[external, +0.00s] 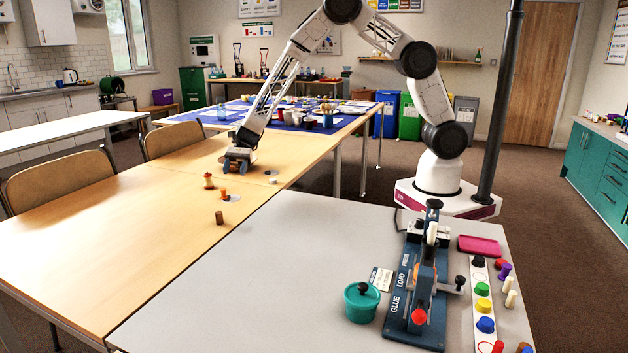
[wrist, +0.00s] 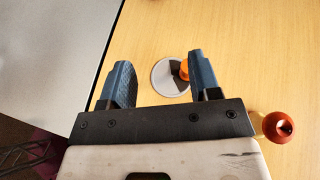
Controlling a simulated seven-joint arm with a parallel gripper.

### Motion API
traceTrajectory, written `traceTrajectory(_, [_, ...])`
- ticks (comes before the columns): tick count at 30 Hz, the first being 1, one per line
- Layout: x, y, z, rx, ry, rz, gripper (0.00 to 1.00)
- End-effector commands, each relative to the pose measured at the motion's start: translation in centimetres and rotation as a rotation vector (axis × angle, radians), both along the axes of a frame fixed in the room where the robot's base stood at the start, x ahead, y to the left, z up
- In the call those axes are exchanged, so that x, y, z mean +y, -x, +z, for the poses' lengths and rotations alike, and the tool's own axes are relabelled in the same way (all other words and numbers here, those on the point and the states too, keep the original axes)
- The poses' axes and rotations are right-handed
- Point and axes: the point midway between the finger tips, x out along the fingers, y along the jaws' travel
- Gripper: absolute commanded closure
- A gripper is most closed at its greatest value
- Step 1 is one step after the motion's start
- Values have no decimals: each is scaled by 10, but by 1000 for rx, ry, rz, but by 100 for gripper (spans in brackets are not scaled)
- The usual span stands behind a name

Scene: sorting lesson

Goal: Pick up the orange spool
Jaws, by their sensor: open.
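The orange spool (external: 223,194) stands on the wooden table at the edge of a grey disc (external: 234,198). In the wrist view the orange spool (wrist: 184,70) is partly hidden behind my right finger, and the grey disc (wrist: 163,84) shows between the fingers. My gripper (external: 236,170) is low over the table, behind the spool in the external view. In the wrist view my gripper (wrist: 159,72) has its blue fingers wide apart with nothing held.
A darker copper-orange spool (external: 209,181) stands left of the orange one; it shows right of my gripper in the wrist view (wrist: 279,126). A brown cylinder (external: 219,217) stands nearer the external camera. A pale disc (external: 272,180) lies right. The grey table (external: 230,290) adjoins.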

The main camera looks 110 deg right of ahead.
Motion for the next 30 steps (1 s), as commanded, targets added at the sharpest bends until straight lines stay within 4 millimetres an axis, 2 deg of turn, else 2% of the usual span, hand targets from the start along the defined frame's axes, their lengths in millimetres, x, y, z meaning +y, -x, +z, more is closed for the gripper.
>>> traceTrajectory(1, [-7, -5, -12, 10, -20, -26, 43])
traceTrajectory(3, [-15, -11, -23, 20, -43, -56, 43])
traceTrajectory(9, [-29, -19, -43, 37, -83, -107, 43])
traceTrajectory(22, [-30, -21, -46, 39, -90, -114, 43])
traceTrajectory(30, [-16, -30, -53, 41, -89, -113, 43])
